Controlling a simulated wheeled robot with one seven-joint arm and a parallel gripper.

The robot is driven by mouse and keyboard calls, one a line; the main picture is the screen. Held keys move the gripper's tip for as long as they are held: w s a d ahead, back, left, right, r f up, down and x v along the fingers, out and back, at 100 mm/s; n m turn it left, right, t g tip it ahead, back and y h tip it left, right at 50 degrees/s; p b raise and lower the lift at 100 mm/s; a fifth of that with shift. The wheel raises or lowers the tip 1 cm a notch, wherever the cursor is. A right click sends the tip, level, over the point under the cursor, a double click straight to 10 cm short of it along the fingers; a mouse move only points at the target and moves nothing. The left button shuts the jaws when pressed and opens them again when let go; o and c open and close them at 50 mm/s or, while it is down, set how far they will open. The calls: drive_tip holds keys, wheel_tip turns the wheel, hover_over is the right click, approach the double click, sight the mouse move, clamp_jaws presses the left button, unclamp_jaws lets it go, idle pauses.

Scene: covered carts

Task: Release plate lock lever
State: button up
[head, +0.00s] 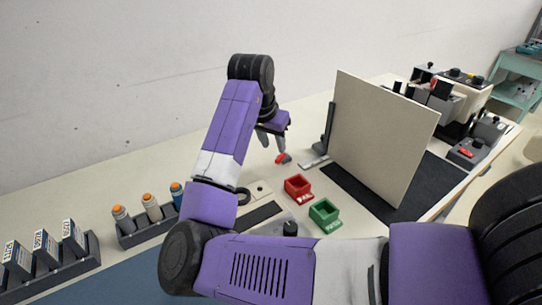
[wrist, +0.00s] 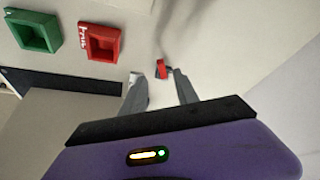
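A small lever with a red tip (head: 281,158) sits low at the left foot of an upright beige plate (head: 385,140) in the head view. The red tip (wrist: 161,68) also shows in the wrist view, just past my fingertips and roughly between them. My gripper (head: 273,146) points down at the lever. In the wrist view my gripper's (wrist: 157,78) two grey fingers are apart, with nothing held between them. I cannot tell whether a finger touches the lever. The lever's base is mostly hidden.
A red bin (head: 298,188) and a green bin (head: 324,214) lie near the plate's front. A rack with orange- and blue-capped bottles (head: 151,207) and a rack of labelled boxes (head: 45,258) stand left. Devices (head: 455,95) crowd the bench behind the plate.

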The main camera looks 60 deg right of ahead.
sight(278, 160)
drive_tip(key=x, duration=0.7)
drive_tip(key=shift+d+f, duration=0.15)
drive_tip(key=shift+f, duration=0.15)
